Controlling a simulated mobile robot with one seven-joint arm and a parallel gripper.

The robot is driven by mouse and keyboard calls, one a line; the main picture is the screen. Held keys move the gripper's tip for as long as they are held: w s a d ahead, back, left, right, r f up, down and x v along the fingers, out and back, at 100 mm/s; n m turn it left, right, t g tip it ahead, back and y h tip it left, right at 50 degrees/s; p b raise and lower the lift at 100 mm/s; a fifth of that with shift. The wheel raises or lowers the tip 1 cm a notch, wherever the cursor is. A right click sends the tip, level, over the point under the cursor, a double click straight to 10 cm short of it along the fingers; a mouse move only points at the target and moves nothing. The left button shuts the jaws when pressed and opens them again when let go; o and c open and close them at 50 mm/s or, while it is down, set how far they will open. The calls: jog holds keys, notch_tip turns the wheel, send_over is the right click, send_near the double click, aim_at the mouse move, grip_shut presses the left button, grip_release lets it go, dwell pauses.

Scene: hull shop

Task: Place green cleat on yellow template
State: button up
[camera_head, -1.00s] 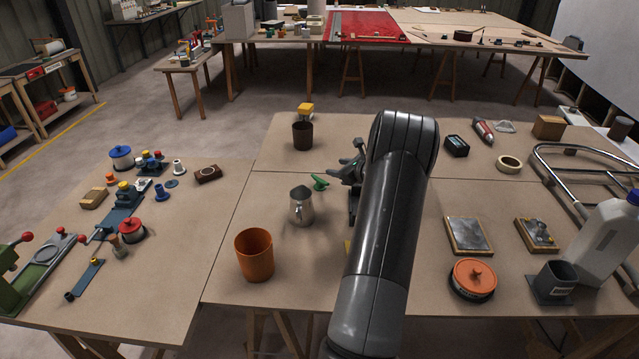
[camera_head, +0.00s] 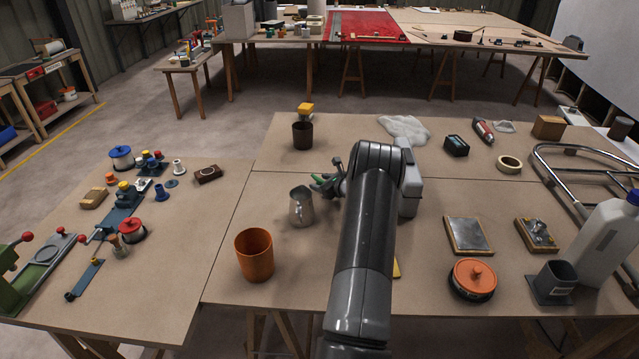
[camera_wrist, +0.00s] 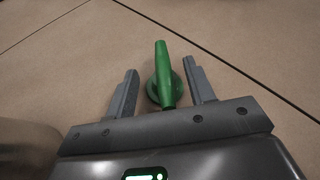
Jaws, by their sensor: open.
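The green cleat (camera_wrist: 164,78) stands on the bare table between the two fingers of my gripper (camera_wrist: 160,90) in the wrist view. The fingers are open, with a gap on each side of the cleat. In the head view my gripper (camera_head: 329,181) is low over the table, just right of the metal pitcher, and mostly covers the cleat (camera_head: 322,180). A small strip of yellow (camera_head: 396,268), perhaps the yellow template, shows beside my arm. The rest of it is hidden behind the arm.
The metal pitcher (camera_head: 301,207) stands close to the left of my gripper. An orange cup (camera_head: 254,254) is nearer, and a dark brown cup (camera_head: 302,135) is farther back. A white cloth (camera_head: 404,128) lies behind my arm. Framed plates (camera_head: 467,235) lie to the right.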

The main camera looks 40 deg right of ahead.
jog(key=shift+x, duration=0.9)
jog(key=shift+r, duration=0.1)
jog(key=shift+c, duration=0.2)
grip_shut()
jog(key=shift+r, duration=0.1)
